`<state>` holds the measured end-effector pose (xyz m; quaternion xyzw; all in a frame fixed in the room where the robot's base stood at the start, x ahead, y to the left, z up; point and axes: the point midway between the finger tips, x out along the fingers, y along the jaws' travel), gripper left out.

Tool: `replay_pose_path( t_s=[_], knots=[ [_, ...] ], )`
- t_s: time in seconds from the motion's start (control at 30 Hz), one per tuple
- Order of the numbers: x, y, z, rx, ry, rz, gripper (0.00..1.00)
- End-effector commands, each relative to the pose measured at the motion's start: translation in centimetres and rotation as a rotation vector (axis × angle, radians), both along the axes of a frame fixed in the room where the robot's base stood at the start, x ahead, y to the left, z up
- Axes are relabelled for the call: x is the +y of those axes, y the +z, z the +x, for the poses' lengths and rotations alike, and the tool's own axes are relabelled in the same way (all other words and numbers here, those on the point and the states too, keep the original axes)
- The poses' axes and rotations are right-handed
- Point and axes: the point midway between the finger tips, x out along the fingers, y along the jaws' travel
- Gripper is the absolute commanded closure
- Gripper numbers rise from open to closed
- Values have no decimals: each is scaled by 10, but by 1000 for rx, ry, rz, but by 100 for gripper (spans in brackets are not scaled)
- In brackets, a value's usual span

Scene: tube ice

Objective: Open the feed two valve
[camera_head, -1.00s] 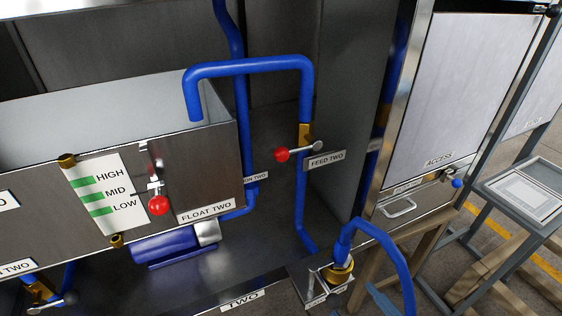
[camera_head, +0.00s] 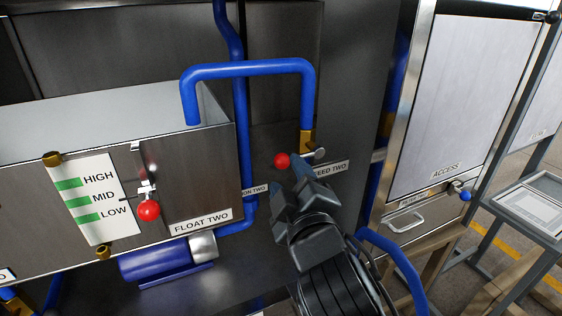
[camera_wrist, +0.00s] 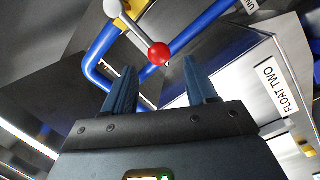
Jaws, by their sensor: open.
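The feed two valve has a brass body (camera_head: 306,142) on the blue pipe. Its lever lies roughly across the pipe, with a red ball knob (camera_head: 282,160) on the left and a grey end (camera_head: 319,153) on the right. My gripper (camera_head: 287,177) is open and empty, just below the red knob, covering the lower pipe and part of the FEED TWO label (camera_head: 333,169). In the wrist view the red knob (camera_wrist: 159,53) shows between and just beyond the fingertips (camera_wrist: 160,68). I see no clear contact there.
A steel tank (camera_head: 110,190) with a FLOAT TWO label (camera_head: 200,221) and another red knob (camera_head: 148,210) stands at the left. A blue pipe (camera_head: 250,68) arches over the tank's rim. A steel cabinet marked ACCESS (camera_head: 445,172) stands at the right.

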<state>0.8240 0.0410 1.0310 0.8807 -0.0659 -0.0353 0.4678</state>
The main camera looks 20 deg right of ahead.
Motion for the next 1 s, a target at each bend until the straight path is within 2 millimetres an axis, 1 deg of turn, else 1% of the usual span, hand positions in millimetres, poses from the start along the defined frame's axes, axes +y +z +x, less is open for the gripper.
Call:
replay_pose_path(
  t_s=[0.03, 0.2, 0.4, 0.57, 0.8, 1.0],
  knots=[
    [-2, 2, 8, -2, -1, 0, 43],
    [-6, 2, 35, -1, -2, 0, 43],
    [-9, 1, 57, -1, 1, 2, 43],
    [-10, 0, 64, -1, 1, 2, 43],
    [-10, 0, 64, -1, 1, 2, 44],
    [-10, 0, 64, -1, 1, 2, 63]
  ],
)
